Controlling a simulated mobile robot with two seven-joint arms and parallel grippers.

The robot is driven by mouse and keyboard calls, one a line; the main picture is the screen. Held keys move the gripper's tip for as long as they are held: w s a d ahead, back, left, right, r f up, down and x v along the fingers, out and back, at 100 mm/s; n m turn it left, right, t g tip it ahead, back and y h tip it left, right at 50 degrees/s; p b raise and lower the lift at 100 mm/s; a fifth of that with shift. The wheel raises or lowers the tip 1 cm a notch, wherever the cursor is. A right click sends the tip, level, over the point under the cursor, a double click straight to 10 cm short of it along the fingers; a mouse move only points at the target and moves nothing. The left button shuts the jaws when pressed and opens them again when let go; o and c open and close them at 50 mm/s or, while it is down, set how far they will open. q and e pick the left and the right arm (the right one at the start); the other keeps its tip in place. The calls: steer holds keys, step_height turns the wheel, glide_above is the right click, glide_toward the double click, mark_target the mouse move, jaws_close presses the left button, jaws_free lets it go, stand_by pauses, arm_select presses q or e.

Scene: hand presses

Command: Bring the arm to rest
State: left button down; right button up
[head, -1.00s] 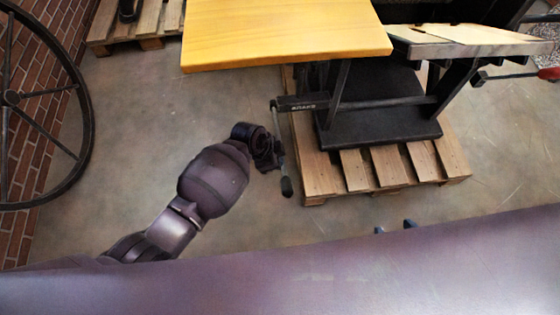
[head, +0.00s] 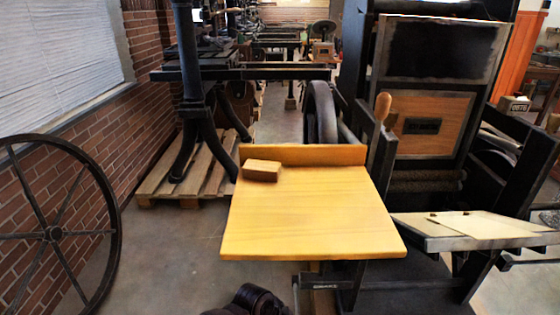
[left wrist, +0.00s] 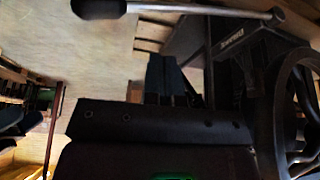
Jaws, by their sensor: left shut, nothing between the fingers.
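My left arm (head: 250,301) just enters the bottom edge of the head view, below the yellow wooden board of the press. Its gripper is out of that view. In the left wrist view the two dark fingers of my left gripper (left wrist: 166,80) stand side by side, shut and empty. A crank rod (left wrist: 200,9) with a dark knob passes across the top of that view, apart from the fingers. My right gripper is in neither view.
The yellow board (head: 310,215) juts out with a small wooden block (head: 262,170) on it. A black hand press (head: 440,100) stands to the right. A spoked wheel (head: 55,234) leans at the left brick wall. Bare floor (head: 165,250) lies between.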

arm_select(q)
steer(key=w+r+n+t+h, duration=0.1)
steer(key=w+r+n+t, duration=0.45)
steer(key=r, duration=0.35)
steer(key=s+a+r+n+t+p, duration=0.35)
steer(key=a+r+n+t, duration=0.25)
steer(key=a, duration=0.4)
steer(key=s+a+n+t+y+p, duration=0.1)
steer(key=s+a+n+y+p, duration=0.2)
steer(key=s+a, duration=1.05)
steer(key=s+a+f+g+y, duration=0.1)
steer(key=s+a+f, duration=0.1)
steer(key=s, duration=0.5)
steer(key=s+a+f+n+g+y, duration=0.1)
steer(key=s+a, duration=0.1)
steer(key=s, duration=0.5)
steer(key=shift+s+a+f+y, duration=0.2)
steer(key=shift+a+f+y, duration=0.2)
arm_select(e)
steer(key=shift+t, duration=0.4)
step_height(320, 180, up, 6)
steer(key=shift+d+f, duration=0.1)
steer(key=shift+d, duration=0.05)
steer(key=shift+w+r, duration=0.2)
